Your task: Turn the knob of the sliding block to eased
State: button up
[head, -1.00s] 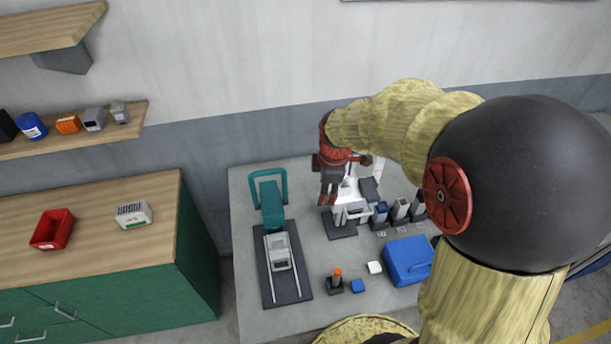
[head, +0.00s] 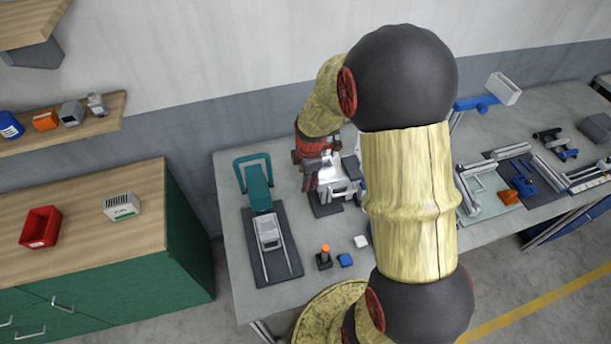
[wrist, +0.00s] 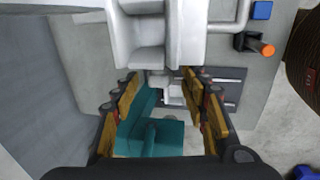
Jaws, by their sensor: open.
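My gripper (head: 311,182) is open and empty, beside the white and grey machine (head: 334,180) on the table. In the wrist view its two fingers stand apart (wrist: 160,85), with the pale body of that machine (wrist: 155,35) close ahead at the top. A grey block (head: 268,232) sits on rails over a dark base, in front of a teal frame (head: 257,185), left of my gripper. The teal part also shows between and below the fingers in the wrist view (wrist: 150,138). I cannot make out which part is the sliding block's knob, nor its setting.
A small orange-topped post (head: 325,258), a blue block (head: 345,260) and a white block (head: 361,241) stand near the table front. My arm hides part of the table. A bench with rails and blue parts (head: 524,185) is at right; a green cabinet (head: 190,235) at left.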

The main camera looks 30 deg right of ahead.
jog(key=shift+c, duration=1.3)
jog(key=c, duration=0.8)
grip_shut()
